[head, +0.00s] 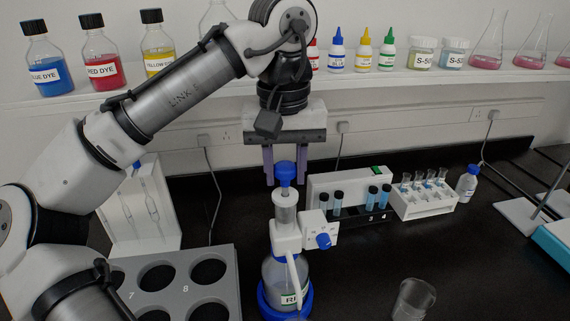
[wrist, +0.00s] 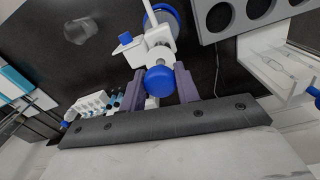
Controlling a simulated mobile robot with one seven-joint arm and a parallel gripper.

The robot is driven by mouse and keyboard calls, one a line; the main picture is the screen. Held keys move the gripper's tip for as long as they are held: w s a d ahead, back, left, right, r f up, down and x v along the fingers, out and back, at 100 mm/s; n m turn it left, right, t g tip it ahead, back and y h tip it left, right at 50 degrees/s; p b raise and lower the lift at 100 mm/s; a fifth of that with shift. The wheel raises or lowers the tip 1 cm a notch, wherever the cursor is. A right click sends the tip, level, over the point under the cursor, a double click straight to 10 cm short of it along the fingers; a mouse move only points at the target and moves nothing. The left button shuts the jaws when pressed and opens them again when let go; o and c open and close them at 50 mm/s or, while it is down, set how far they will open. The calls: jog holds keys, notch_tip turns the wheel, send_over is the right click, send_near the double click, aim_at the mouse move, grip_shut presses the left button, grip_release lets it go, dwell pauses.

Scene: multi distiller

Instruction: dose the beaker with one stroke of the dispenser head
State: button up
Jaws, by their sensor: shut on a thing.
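The dispenser bottle (head: 283,272) stands upright on the black bench. It has a clear cylinder, a white collar and a blue plunger knob (head: 286,173) on top. A white side valve with a blue knob (head: 323,240) sticks out to its right. My gripper (head: 286,166) points down from above with its purple fingers shut on the plunger knob. The wrist view shows the knob (wrist: 159,81) between both fingers. The clear beaker (head: 413,300) stands on the bench to the right of the dispenser, apart from it, and looks empty. The spout is hard to make out.
A grey rack (head: 222,268) with round holes lies left of the dispenser. A white rack with vials (head: 347,196) and a tube rack (head: 425,199) stand behind, to the right. A shelf (head: 380,80) of bottles and flasks runs along the wall. The bench around the beaker is clear.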

jog(key=shift+f+b, duration=0.4)
jog(key=shift+f, duration=0.6)
jog(key=o, duration=1.1)
jog(key=shift+c, duration=0.2)
